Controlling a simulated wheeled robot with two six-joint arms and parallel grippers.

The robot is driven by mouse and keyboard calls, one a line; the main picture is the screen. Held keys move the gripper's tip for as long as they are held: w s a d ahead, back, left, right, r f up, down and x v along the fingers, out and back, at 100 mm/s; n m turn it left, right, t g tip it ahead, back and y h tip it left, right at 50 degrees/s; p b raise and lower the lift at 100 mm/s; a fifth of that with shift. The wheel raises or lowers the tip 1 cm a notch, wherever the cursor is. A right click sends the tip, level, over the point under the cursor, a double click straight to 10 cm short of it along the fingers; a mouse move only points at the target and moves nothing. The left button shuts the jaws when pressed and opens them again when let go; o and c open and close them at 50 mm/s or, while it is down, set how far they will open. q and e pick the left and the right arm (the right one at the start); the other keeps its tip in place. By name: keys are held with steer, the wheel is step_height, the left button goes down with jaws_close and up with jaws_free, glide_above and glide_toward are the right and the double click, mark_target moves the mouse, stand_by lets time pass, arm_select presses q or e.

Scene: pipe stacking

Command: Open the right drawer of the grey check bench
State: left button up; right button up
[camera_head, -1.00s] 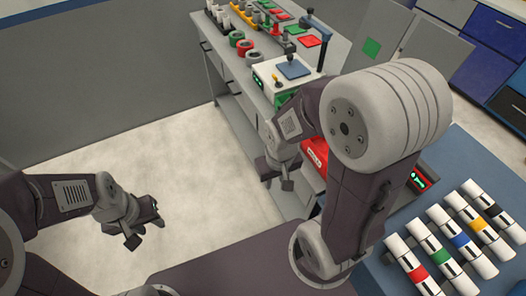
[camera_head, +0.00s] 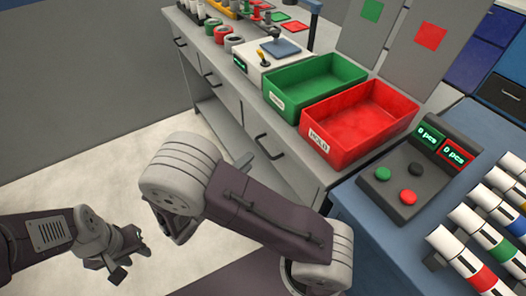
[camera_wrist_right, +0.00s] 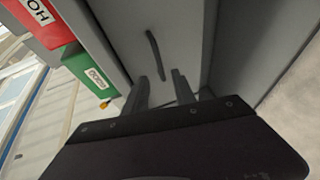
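The grey check bench (camera_head: 235,118) runs across the top middle of the head view. Its right drawer shows a dark bar handle (camera_head: 268,147) and looks shut. In the right wrist view the handle (camera_wrist_right: 155,55) stands out from the grey drawer front (camera_wrist_right: 182,35). My right gripper (camera_wrist_right: 160,76) is open and empty, its two fingers pointing at the drawer front, with the handle ahead and roughly between them. In the head view my right arm mostly hides that gripper. My left gripper (camera_head: 130,258) is open and empty over the floor, away from the bench.
A green bin (camera_head: 315,84) and a red bin (camera_head: 360,122) stand on the bench above the right drawer. A counter box (camera_head: 420,165) and several banded pipes (camera_head: 480,235) are on the blue table at right. Floor left of the bench is clear.

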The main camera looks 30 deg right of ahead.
mark_target(263, 148)
steer(key=b+x, duration=0.2)
steer(key=x, duration=0.7)
steer(key=shift+s+d+f, duration=0.1)
steer(key=shift+d, duration=0.05)
jaws_close()
stand_by(1.1)
